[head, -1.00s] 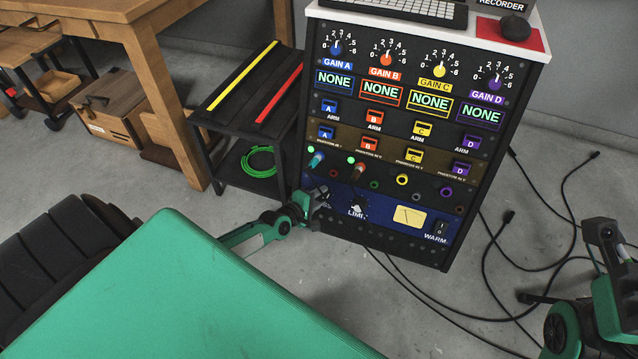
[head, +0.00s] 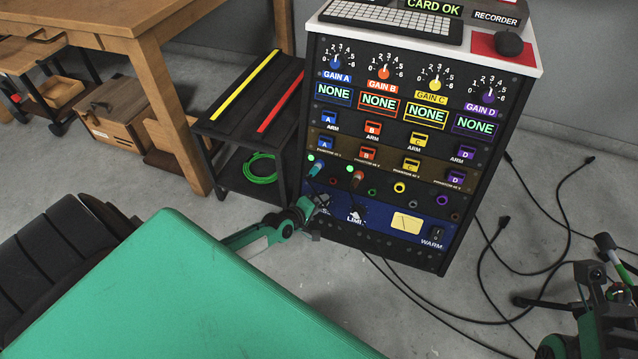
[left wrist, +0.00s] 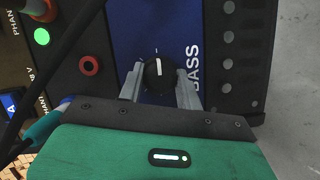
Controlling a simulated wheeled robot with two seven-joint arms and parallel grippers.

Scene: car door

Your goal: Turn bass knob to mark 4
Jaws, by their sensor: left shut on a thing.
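The black bass knob (left wrist: 158,73) with a white pointer line shows in the left wrist view, beside the lettering BASS on the blue panel (left wrist: 134,30). The pointer points toward the top of that picture; I cannot read any numbered marks there. My left gripper (left wrist: 160,88) has one finger on each side of the knob and is shut on it. In the head view my left gripper (head: 312,210) is at the lower left of the rack's blue panel (head: 375,218) and mostly hides the knob. My right gripper (head: 600,280) is at the right edge; its fingers are unclear.
The rack (head: 385,145) carries gain knobs, switches and sockets, with two plugs in its left sockets. A limit knob (head: 357,211) is right of my left gripper. Black cables (head: 490,270) lie on the floor at right. A black shelf (head: 250,120) stands left of the rack.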

